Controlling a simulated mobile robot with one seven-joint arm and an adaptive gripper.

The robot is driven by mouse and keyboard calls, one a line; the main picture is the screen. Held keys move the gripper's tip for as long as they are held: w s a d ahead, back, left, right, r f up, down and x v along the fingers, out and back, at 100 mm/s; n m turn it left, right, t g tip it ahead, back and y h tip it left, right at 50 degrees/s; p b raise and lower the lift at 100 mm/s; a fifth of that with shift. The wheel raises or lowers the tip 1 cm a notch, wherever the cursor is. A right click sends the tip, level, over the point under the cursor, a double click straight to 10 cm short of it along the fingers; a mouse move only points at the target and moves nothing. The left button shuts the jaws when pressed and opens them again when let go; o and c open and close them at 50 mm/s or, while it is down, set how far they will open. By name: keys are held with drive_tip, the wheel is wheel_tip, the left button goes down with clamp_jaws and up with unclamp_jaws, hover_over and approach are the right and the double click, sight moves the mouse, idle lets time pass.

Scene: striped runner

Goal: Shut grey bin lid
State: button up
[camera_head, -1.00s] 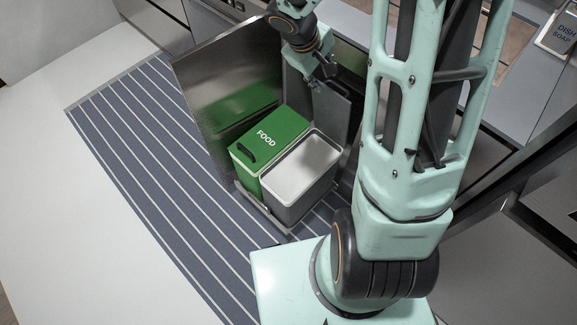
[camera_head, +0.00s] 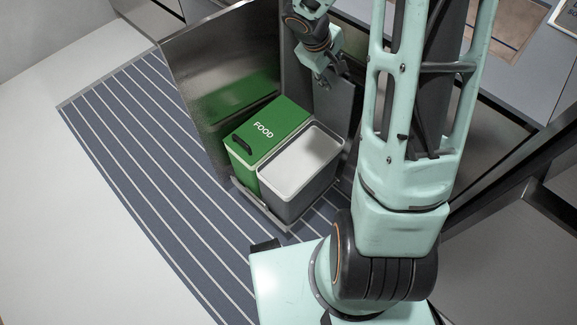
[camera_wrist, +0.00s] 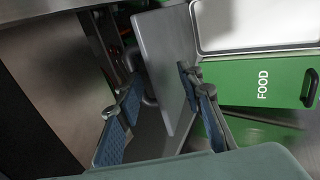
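The grey bin (camera_head: 298,192) stands in a pulled-out frame, its pale interior or inner surface (camera_head: 300,160) showing inside a dark rim. A flat grey panel (camera_head: 335,108), which looks like its raised lid, stands upright behind it. The panel also shows in the wrist view (camera_wrist: 160,50). My gripper (camera_head: 334,78) is at the panel's upper edge. In the wrist view my gripper (camera_wrist: 161,88) has its two fingers spread, one on each side of the panel. The right finger is close to the panel; I cannot tell if it touches.
A green FOOD bin (camera_head: 268,130) with its top shut stands left of the grey bin. A tall metal drawer front (camera_head: 200,85) rises left of both. A striped runner (camera_head: 150,165) lies on the floor. Counter and cabinet edges (camera_head: 510,80) are close on the right.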

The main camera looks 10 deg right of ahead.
drive_tip(key=shift+f, duration=0.15)
drive_tip(key=shift+s+a+f+b, duration=0.2)
drive_tip(key=shift+a+f+b, duration=0.15)
drive_tip(key=shift+b, duration=0.5)
drive_tip(key=s+a+b, duration=0.1)
drive_tip(key=b, duration=0.1)
drive_tip(key=a+b, duration=0.1)
drive_tip(key=b, duration=0.1)
drive_tip(key=shift+s+a+h, duration=0.2)
drive_tip(key=shift+s+h, duration=0.15)
drive_tip(key=shift+h, duration=0.05)
drive_tip(key=shift+f, duration=0.1)
